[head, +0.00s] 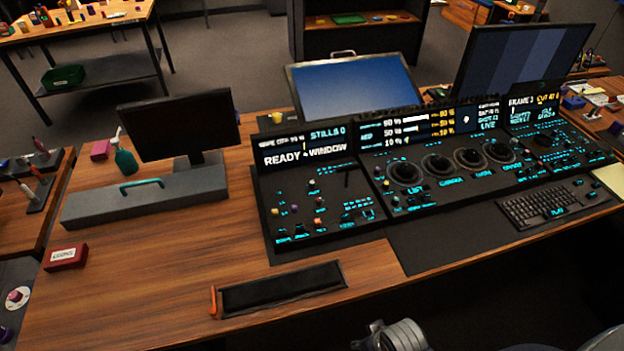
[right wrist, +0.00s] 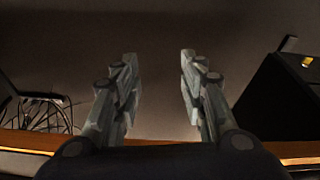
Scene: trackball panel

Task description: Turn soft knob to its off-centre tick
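The trackball panel (head: 375,220) is a dark console on the wooden desk, with blue-lit labels. Its left section (head: 300,230) carries several small coloured knobs. Its middle section has a row of large round black trackballs or dials (head: 437,165). Labels are too small for me to tell which knob is the soft knob, or where its tick lies. My right gripper (right wrist: 159,57) shows in the right wrist view, open and empty, with its two fingers apart and away from the panel's controls. My left gripper is not in view.
A keyboard (head: 548,204) lies at the right and a dark tray (head: 282,288) at the front edge. A monitor (head: 180,125), green bottle (head: 124,158) and red box (head: 66,257) stand at the left. Bare wood (head: 160,270) is free there. A grey arm part of mine shows at the bottom.

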